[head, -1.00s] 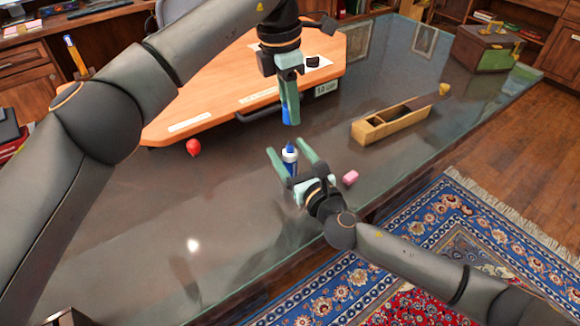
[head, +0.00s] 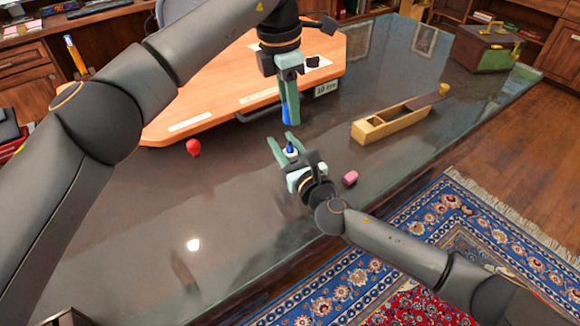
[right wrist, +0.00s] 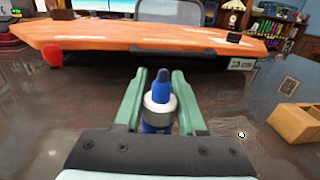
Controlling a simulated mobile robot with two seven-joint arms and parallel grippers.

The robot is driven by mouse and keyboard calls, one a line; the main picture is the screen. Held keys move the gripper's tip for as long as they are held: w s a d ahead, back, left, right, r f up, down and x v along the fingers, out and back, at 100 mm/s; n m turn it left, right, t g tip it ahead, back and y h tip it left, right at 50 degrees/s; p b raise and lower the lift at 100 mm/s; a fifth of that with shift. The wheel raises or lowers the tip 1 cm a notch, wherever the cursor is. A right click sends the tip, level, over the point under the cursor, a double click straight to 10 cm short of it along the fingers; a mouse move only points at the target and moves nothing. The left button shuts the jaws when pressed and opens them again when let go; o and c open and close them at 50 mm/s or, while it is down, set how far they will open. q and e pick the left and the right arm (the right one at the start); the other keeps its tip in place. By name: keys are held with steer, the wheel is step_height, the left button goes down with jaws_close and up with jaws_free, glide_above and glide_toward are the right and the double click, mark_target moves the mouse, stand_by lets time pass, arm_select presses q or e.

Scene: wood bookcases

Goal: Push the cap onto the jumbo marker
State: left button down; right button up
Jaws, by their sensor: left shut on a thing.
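The jumbo marker (head: 291,150) is blue with a pale collar and a blue tip pointing up. It is upright between the fingers of my right gripper (head: 282,142). The right wrist view shows the marker (right wrist: 158,105) centred between the two green fingers, very close to both; I cannot tell whether they press on it. My left gripper (head: 290,112) points down and is shut on a blue cap (head: 286,113), mostly hidden by its fingers. The cap is above the marker tip in the head view, with a gap between.
A pink block (head: 350,178) lies right of my right gripper. A wooden box (head: 372,130) stands farther right on the dark tabletop. A red round thing (head: 193,147) is at the left, near the orange board (head: 200,105). The near left tabletop is clear.

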jaws_close()
stand_by(0.9)
